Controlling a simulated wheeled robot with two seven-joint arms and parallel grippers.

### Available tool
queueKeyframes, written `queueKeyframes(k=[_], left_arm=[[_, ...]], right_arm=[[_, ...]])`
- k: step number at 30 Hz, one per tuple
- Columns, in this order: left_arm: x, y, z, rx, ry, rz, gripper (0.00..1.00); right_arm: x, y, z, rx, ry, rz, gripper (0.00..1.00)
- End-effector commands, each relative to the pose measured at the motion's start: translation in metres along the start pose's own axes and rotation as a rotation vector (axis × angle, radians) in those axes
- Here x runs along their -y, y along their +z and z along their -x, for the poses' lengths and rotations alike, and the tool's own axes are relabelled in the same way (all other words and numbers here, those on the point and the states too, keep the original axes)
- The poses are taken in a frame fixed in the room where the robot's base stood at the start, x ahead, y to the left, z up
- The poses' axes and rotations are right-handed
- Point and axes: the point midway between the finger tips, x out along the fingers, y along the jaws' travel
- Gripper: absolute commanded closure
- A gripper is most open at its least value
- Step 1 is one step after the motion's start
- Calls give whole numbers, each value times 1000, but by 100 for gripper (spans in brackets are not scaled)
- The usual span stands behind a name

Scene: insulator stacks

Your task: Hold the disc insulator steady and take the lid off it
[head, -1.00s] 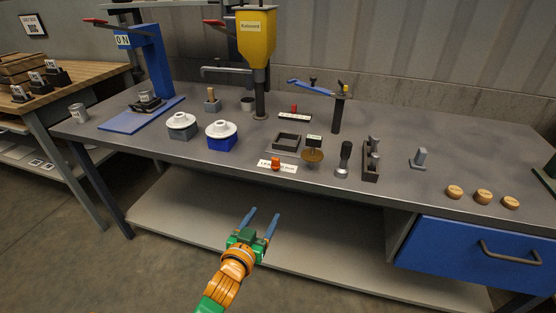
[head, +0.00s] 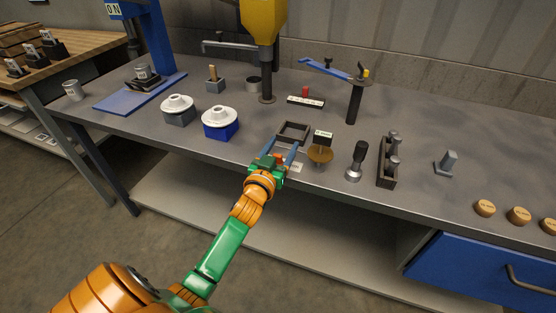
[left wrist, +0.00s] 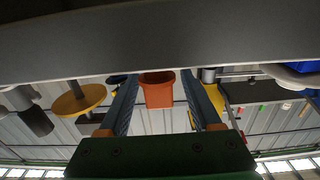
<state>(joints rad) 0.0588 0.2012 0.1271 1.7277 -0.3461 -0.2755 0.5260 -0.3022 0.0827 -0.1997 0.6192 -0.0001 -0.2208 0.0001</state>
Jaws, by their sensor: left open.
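Two white round disc-shaped pieces with a raised knob stand at the left of the bench. One disc (head: 177,103) sits on a grey block (head: 181,119). The other disc (head: 219,116) sits on a blue block (head: 222,132). I cannot tell from the picture which part is a lid. My left gripper (head: 279,147) is open at the bench's front edge, to the right of both discs. In the left wrist view an orange cup-shaped thing (left wrist: 157,92) shows between the open fingers (left wrist: 159,78), apart from both. My right gripper is not in view.
A dark square frame (head: 294,131) lies just beyond my left gripper. A brown disc on a stand (head: 320,154), a black-handled tool (head: 357,160) and a dark rack (head: 387,168) stand to the right. A yellow hopper (head: 263,22) rises behind.

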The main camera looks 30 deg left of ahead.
Motion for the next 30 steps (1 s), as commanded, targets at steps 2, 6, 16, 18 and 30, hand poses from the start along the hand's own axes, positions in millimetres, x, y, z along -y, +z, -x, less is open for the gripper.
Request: queueKeyframes(k=[2,6,16,18,30], left_arm=[[0,0,0,0,0,0,35],[0,0,0,0,0,0,57],[0,0,1,1,0,0,100],[0,0,1,1,0,0,100],[-1,-60,20,-3,3,-1,100]], right_arm=[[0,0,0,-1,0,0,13],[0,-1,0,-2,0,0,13],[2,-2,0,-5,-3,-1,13],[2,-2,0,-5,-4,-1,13],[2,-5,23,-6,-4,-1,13]])
